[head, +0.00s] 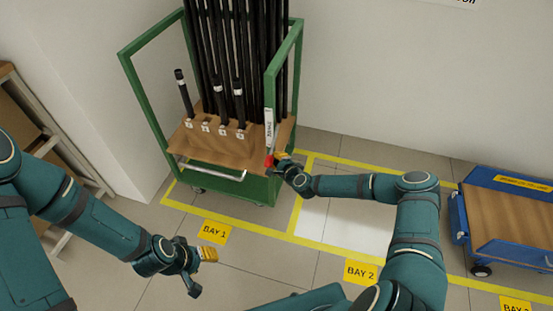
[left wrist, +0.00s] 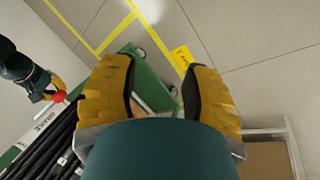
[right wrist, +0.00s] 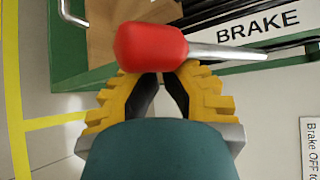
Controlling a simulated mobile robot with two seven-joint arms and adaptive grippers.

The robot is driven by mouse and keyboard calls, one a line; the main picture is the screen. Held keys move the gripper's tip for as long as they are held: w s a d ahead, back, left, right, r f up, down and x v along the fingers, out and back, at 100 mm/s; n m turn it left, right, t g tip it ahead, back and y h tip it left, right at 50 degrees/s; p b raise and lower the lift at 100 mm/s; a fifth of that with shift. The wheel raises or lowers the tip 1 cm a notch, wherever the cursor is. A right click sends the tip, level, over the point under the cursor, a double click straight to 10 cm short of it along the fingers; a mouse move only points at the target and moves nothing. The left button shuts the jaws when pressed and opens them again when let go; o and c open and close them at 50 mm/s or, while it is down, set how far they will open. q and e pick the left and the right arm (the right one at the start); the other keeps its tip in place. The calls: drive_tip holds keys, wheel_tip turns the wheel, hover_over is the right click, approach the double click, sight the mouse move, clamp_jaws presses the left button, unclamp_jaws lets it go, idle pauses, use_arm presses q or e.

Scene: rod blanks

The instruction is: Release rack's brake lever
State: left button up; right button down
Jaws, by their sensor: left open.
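The green rack (head: 130,75) stands in bay 1 against the wall. Its brake lever has a red knob (head: 269,161) low on the right front post, below the white BRAKE label (head: 269,130). In the right wrist view the knob (right wrist: 150,46) fills the space at the fingertips, and its metal rod (right wrist: 228,51) runs right. My right gripper (head: 281,160) is at the knob. Its fingers are drawn together and the knob covers their tips; whether they touch is unclear. My left gripper (head: 203,272) is open and empty, low in front of the rack.
Several black rods (head: 235,50) stand in the rack, with shorter ones in front. Bay 2 (head: 340,225) is empty floor beside the rack. A blue cart (head: 510,178) stands at the right. A wooden shelf (head: 40,110) is at the left.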

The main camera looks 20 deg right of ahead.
drive_tip(key=shift+s+a+r, duration=0.15)
drive_tip(key=shift+r, duration=0.15)
drive_tip(key=shift+p, duration=0.35)
wheel_tip(320, 180, up, 12)
drive_tip(key=m+g+y+p, duration=0.45)
drive_tip(key=g+p, duration=0.35)
drive_tip(key=p, duration=0.3)
hover_over(273, 146)
drive_tip(key=s+a, duration=0.1)
drive_tip(key=s, duration=0.4)
drive_tip(key=shift+w+f+m+h, duration=0.15)
drive_tip(key=shift+w+m+h, duration=0.05)
drive_tip(key=shift+m+h, duration=0.2)
